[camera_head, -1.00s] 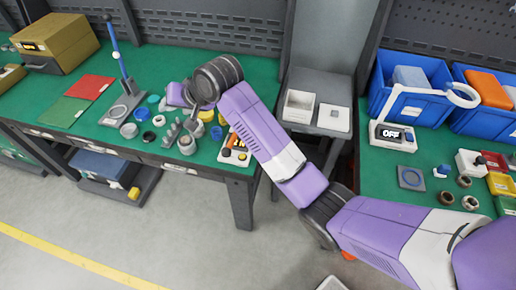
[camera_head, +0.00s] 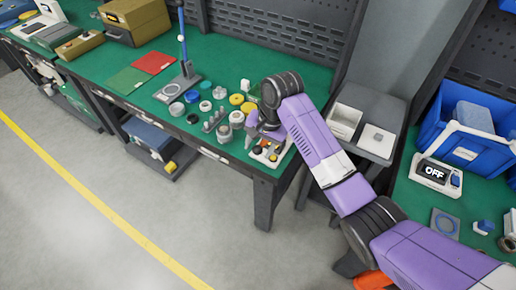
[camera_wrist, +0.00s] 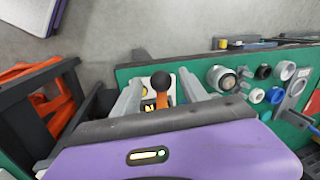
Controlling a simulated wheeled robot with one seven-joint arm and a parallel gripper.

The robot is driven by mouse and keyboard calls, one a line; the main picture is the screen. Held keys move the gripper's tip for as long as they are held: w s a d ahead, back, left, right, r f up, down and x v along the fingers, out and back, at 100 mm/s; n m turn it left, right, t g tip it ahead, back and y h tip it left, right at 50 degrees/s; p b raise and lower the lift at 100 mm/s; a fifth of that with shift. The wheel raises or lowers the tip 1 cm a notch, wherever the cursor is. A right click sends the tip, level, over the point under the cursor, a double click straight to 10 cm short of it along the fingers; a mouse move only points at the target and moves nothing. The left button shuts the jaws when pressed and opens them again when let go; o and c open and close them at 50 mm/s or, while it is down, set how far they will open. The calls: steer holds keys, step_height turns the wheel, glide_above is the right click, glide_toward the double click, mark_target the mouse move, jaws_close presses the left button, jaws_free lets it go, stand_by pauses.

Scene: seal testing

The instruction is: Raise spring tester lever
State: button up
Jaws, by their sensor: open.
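A small white box (camera_head: 268,150) with dark and yellow knobs sits at the right front corner of the green bench. In the wrist view, its black ball knob (camera_wrist: 160,81) on an orange stem shows between my fingers. My gripper (camera_wrist: 160,93) is open and empty, its two fingers on either side of the knob; contact cannot be told. In the head view, my gripper (camera_head: 253,130) is low beside the box, its fingertips mostly hidden. A grey stand (camera_head: 178,88) with an upright blue-handled lever (camera_head: 183,48) is farther left. Which device is the spring tester is not labelled.
Several rings and cylinders (camera_head: 222,112) crowd the bench left of my gripper. Red (camera_head: 152,63) and green mats (camera_head: 127,80) lie farther left. A grey side table with a white tray (camera_head: 345,120) stands to the right, across a gap. The floor in front is clear.

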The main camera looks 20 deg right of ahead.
steer(key=shift+x, duration=0.9)
jaws_close()
stand_by(0.8)
